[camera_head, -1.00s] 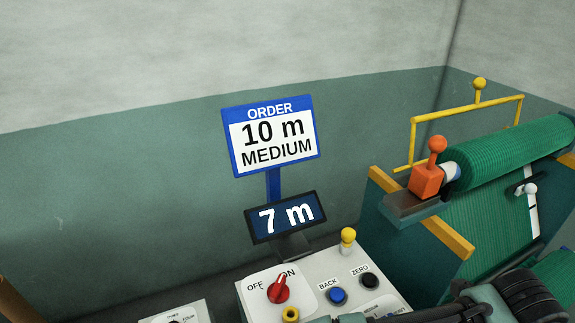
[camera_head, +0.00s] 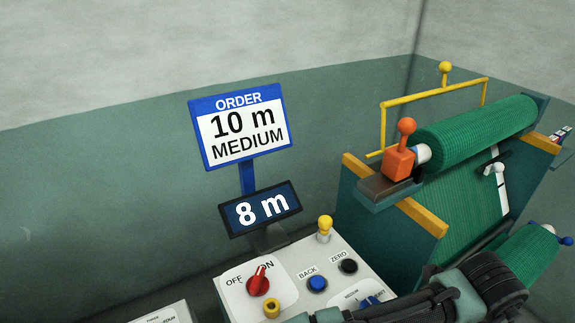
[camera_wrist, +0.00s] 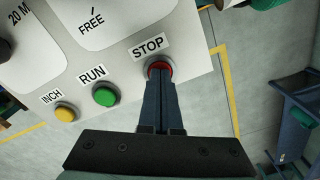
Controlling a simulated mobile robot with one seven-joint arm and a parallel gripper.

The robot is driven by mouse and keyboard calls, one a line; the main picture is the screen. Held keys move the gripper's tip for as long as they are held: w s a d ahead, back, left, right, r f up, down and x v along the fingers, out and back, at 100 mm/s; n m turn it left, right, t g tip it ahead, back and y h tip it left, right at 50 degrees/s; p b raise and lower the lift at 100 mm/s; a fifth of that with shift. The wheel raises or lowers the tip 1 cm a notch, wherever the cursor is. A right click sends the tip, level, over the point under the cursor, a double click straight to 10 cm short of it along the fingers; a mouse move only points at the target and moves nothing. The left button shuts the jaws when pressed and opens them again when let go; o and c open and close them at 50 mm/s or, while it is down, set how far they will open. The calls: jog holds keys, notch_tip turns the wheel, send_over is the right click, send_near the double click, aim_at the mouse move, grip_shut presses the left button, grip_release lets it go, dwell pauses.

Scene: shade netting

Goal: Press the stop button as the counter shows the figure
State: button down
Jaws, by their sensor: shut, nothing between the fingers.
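The counter (camera_head: 261,209) reads 8 m in the head view. The order sign (camera_head: 241,127) above it reads 10 m MEDIUM. In the wrist view, the red stop button (camera_wrist: 159,67) sits under the STOP label near the panel's edge. My gripper (camera_wrist: 161,82) is shut and empty, with its fingertips at the button, covering its lower part. I cannot tell whether they touch it. The gripper's fingers and the stop button are out of sight in the head view.
A green RUN button (camera_wrist: 104,95) and a yellow INCH button (camera_wrist: 66,112) are beside STOP. The head view shows a red ON/OFF knob (camera_head: 258,281), a blue BACK button (camera_head: 317,284), a black ZERO button (camera_head: 348,266) and a green netting roll (camera_head: 480,136) on the machine.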

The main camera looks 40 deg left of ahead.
jog(key=shift+f, duration=0.1)
notch_tip(320, 180, up, 7)
jog(key=p, duration=0.6)
dwell(0.3)
dwell(0.3)
